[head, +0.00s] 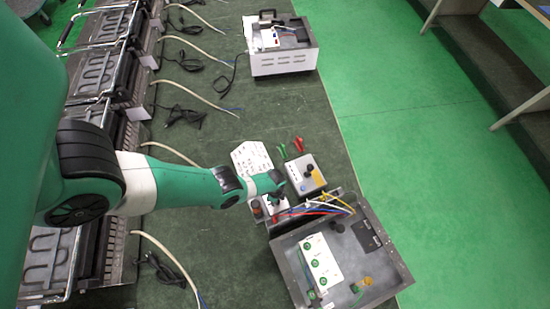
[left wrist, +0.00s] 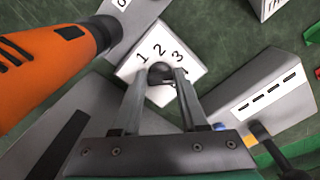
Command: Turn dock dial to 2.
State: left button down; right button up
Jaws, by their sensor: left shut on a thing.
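The dock dial is a small black knob (left wrist: 160,72) on a white face (left wrist: 143,57) marked 1, 2 and 3, seen in the left wrist view. My left gripper (left wrist: 160,80) is shut on the knob, with one finger on each side of it. Which number the knob points to cannot be told, as the fingers hide part of it. In the head view my left gripper (head: 279,192) is over the dock's white face (head: 274,204), and the knob itself is hidden there. My right gripper is in neither view.
An orange cylinder (left wrist: 45,62) stands close on the left of the dial. A grey box with a black knob (head: 306,174) is beside the dock. An open grey case (head: 345,255) with wires is in front. A white sheet (head: 252,160) lies behind.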

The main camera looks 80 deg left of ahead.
pick_arm(q)
jog(key=n, duration=0.4)
jog(key=shift+d+n, duration=0.1)
jog(key=shift+n, duration=0.2)
jog(key=n, duration=0.4)
jog(key=shift+d+b, duration=0.1)
jog(key=shift+b, duration=0.3)
jog(key=n, duration=0.4)
jog(key=shift+d, duration=0.1)
jog(key=shift+n, duration=2.3)
jog(key=shift+c, duration=2.2)
grip_release()
jog(key=shift+r, duration=0.1)
